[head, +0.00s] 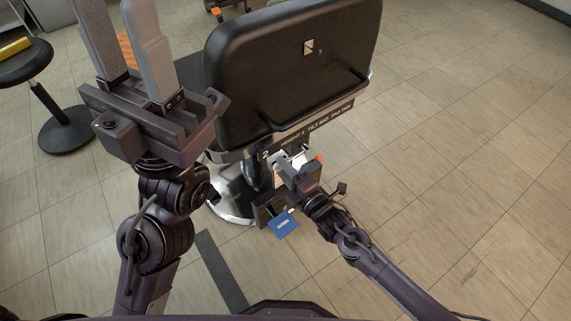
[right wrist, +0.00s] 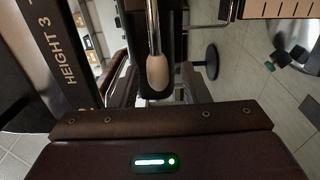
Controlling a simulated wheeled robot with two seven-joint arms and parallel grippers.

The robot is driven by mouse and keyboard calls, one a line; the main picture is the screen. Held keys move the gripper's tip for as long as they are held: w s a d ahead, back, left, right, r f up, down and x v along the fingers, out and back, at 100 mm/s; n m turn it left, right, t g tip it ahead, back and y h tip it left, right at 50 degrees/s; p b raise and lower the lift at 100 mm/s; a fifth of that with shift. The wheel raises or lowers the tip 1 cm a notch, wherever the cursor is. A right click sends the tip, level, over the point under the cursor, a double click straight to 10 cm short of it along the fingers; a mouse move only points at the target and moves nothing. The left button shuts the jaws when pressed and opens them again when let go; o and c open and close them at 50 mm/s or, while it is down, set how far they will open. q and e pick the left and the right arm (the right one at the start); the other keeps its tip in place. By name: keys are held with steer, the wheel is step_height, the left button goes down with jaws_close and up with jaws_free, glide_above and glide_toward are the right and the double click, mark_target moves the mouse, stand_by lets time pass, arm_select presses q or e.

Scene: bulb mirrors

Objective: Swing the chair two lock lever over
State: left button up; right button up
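The chair marked 2 (head: 290,75) stands at upper centre with its black padded back towards me. Its lock lever shows in the right wrist view as a thin metal rod with a pale rounded knob (right wrist: 157,72). In the head view a small orange tip (head: 319,158) shows beside my right gripper; I cannot tell if it is the same knob. My right gripper (head: 281,163) is under the label strip, close to the lever. Its fingers are mostly hidden, and I cannot tell whether they touch the lever. My left gripper (head: 122,45) is raised, open and empty.
A label strip (head: 318,124) with height, tilt and pad settings runs below the chair back. A blue card (head: 284,224) hangs below my right gripper. A black stool (head: 30,68) stands at the left. The tiled floor on the right (head: 470,130) is clear.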

steer(key=p+v, duration=0.3)
steer(key=v, duration=0.3)
stand_by(0.4)
